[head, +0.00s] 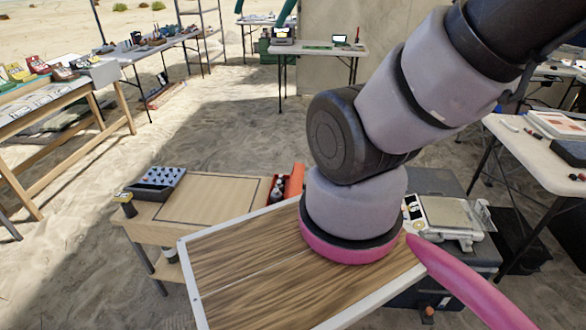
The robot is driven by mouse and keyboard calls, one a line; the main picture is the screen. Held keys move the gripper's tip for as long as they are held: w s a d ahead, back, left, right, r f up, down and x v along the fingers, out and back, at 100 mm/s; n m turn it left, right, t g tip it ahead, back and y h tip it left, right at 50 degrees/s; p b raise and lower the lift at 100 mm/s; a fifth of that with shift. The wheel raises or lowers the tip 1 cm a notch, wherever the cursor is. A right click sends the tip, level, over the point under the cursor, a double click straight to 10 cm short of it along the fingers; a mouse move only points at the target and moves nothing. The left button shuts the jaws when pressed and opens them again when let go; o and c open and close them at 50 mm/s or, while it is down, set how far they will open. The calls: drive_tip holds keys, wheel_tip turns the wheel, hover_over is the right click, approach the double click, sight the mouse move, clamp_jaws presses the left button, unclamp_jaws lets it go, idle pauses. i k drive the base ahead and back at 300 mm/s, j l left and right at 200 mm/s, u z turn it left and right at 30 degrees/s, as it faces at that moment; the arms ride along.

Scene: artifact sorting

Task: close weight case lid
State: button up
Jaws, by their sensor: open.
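A dark case (155,184) with several pale round-topped pieces in rows sits on the left end of the low wooden table (215,197). No raised lid shows on it. An orange-red box (294,183) stands at the table's right end, partly hidden by my arm; small dark and silvery pieces show at its left side. I cannot tell for sure which of these is the weight case. My arm comes down from the upper right in front of the table. My gripper is not in view, so its place relative to either case does not show.
A balance-like device (446,216) sits on a dark crate at the right. A white table (540,150) stands beyond it. A wooden table with trays (40,112) is at the far left. Sandy ground between the tables is open.

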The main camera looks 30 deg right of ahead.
sight(295, 184)
drive_tip(key=k+l+u, duration=0.1)
drive_tip(key=k+l, duration=0.2)
drive_tip(key=l, duration=0.2)
drive_tip(key=k+l, duration=0.3)
drive_tip(key=l, duration=0.2)
drive_tip(key=k+l+u, duration=0.15)
drive_tip(key=k+l, duration=0.15)
drive_tip(key=l, duration=0.2)
drive_tip(key=k+l+u, duration=0.1)
drive_tip(key=k+l, duration=0.2)
drive_tip(key=l, duration=0.2)
drive_tip(key=i+j+u, duration=0.1)
drive_tip(key=i, duration=0.25)
drive_tip(key=i+j+u, duration=0.1)
drive_tip(key=i+j, duration=0.2)
drive_tip(key=i, duration=0.05)
